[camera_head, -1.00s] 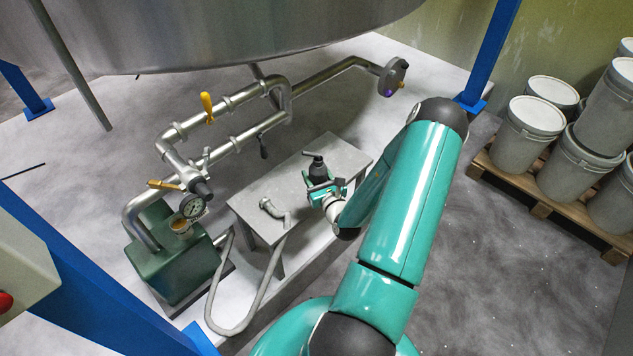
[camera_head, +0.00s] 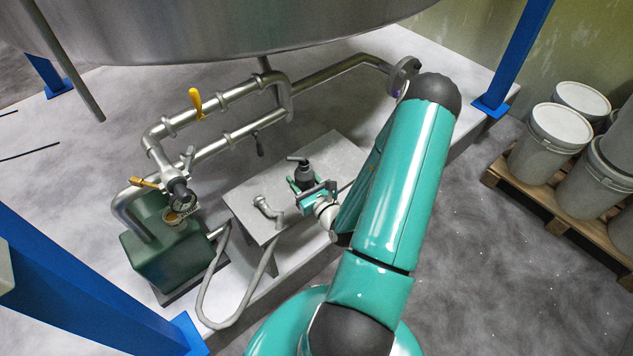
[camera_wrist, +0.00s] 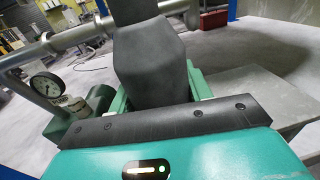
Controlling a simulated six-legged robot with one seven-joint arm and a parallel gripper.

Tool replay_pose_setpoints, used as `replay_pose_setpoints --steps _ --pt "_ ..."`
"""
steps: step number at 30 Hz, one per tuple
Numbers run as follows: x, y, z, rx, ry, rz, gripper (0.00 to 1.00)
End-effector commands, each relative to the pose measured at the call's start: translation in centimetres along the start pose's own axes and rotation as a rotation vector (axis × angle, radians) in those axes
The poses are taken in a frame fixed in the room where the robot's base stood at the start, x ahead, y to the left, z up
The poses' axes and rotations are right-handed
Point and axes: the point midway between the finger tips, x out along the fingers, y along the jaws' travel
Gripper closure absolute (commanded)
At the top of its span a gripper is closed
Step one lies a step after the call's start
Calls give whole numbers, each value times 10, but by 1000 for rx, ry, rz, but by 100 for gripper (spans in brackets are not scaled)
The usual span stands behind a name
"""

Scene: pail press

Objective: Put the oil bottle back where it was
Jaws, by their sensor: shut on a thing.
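The oil bottle (camera_head: 304,176) is dark grey with a black top and a bent spout. My gripper (camera_head: 308,191) is shut on it over the small grey table (camera_head: 335,157). In the wrist view the bottle (camera_wrist: 150,65) stands between the jaws, its body filling the middle. The bottle looks about upright. Its base is hidden by the gripper, so I cannot tell whether it touches the table top.
A green pump box (camera_head: 165,255) with a gauge and pipes stands further left. Blue posts and a pallet of pails (camera_head: 550,140) stand around. The table's right part looks bare.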

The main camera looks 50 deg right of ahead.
Motion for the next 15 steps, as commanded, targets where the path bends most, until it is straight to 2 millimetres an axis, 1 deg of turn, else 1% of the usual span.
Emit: replay_pose_setpoints --steps 2,5,14,15 --pt "5 -4 -3 0 -1 0 78" --pt "17 -17 -12 -1 -2 -2 78" --pt "63 -66 -42 -2 -1 -1 78" --pt "66 -69 -52 1 0 0 78"
